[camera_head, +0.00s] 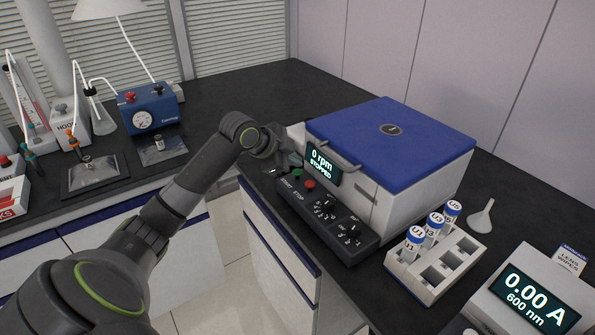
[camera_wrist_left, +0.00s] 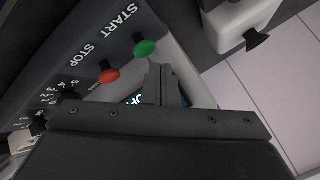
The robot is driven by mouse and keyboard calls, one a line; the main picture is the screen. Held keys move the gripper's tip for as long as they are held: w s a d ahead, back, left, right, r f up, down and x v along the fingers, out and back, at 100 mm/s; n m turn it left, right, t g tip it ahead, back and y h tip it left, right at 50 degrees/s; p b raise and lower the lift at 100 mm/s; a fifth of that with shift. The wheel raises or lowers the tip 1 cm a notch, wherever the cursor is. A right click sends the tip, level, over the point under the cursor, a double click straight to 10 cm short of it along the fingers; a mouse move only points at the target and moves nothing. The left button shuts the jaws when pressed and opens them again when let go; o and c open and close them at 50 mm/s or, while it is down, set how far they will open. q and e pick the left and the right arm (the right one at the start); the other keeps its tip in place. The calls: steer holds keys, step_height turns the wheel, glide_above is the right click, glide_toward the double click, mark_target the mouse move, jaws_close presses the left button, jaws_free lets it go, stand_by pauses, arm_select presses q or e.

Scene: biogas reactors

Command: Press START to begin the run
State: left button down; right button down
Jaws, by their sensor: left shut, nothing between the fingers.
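The centrifuge (camera_head: 345,190) has a closed blue lid (camera_head: 395,140) and a display (camera_head: 322,166) reading "0 rpm STOPPED". Its sloped dark panel (camera_head: 345,247) carries a green START button (camera_head: 297,174) and a red STOP button (camera_head: 310,184). My left gripper (camera_head: 279,170) is at the panel's far end, close to the green button. In the left wrist view, the shut, empty fingers (camera_wrist_left: 162,78) lie just beside the green button (camera_wrist_left: 145,47), with the red button (camera_wrist_left: 109,76) to the left. I cannot tell whether the fingertips touch the green button. My right gripper is not in view.
A white rack (camera_head: 437,268) with several capped tubes stands right of the panel, and a funnel (camera_head: 481,217) lies behind it. A photometer (camera_head: 530,300) reads 0.00 A. A blue pump (camera_head: 150,112) and glassware stand at left.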

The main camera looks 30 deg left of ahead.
mark_target(294, 172)
arm_select(q)
steer(key=shift+f, duration=0.1)
stand_by(0.3)
steer(key=shift+f, duration=0.3)
steer(key=shift+f+b, duration=0.3)
steer(key=shift+f, duration=0.65)
stand_by(0.9)
steer(key=shift+r, duration=0.1)
steer(key=shift+r+p, duration=1.25)
steer(key=shift+p, duration=0.1)
step_height(294, 172, up, 5)
steer(key=p, duration=0.5)
steer(key=shift+r, duration=0.1)
